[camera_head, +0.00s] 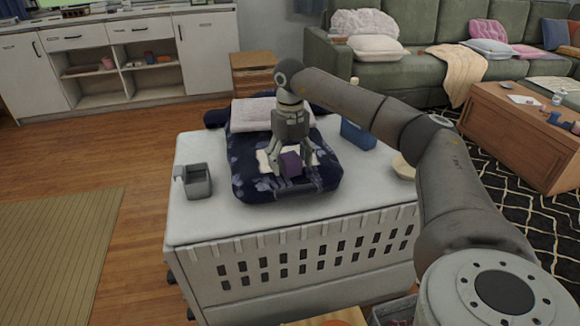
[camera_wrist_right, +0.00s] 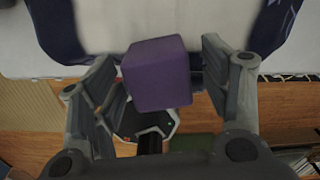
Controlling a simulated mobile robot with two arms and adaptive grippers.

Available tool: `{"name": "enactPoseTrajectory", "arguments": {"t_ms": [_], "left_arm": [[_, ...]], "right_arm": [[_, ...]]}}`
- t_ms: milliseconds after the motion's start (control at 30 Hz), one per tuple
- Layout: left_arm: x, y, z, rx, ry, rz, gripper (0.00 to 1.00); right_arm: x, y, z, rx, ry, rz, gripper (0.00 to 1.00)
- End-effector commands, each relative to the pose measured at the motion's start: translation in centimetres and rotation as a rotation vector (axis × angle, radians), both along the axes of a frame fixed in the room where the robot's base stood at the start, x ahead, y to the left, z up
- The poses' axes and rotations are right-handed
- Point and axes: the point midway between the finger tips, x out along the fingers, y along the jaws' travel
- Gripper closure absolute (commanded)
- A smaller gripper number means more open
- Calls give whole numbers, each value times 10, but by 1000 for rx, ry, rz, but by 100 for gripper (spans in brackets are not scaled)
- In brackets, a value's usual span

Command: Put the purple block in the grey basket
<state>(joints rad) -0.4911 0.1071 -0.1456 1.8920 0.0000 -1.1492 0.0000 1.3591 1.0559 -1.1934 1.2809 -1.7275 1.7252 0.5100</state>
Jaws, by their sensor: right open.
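The purple block (camera_head: 290,164) sits on a dark blue patterned cloth bundle (camera_head: 250,165) on the white crate-like table. My right gripper (camera_head: 291,170) reaches down over the block with its fingers on either side. In the right wrist view the block (camera_wrist_right: 158,73) lies between the tips of the open right gripper (camera_wrist_right: 160,75), and gaps show beside it. The grey basket (camera_head: 196,182) stands at the left of the white table top, apart from the bundle. My left gripper is not in view.
The white table (camera_head: 290,220) has bare top between the basket and the bundle. A blue box (camera_head: 357,133) and a pale bowl (camera_head: 403,167) stand right of the bundle. A folded light cloth (camera_head: 255,113) lies behind the gripper. A green sofa and wooden table are farther right.

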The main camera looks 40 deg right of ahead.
Motion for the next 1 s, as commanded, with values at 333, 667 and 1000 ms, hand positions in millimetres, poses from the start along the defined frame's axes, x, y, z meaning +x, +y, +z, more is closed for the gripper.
{"name": "enactPoseTrajectory", "arguments": {"t_ms": [333, 667, 1000], "left_arm": [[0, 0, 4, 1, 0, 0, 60], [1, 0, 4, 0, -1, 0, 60], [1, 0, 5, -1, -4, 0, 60]], "right_arm": [[0, 0, -5, 1, -1, 0, 36], [0, 0, -5, 1, -1, 0, 78], [1, 0, -1, 1, -3, 0, 84]]}}
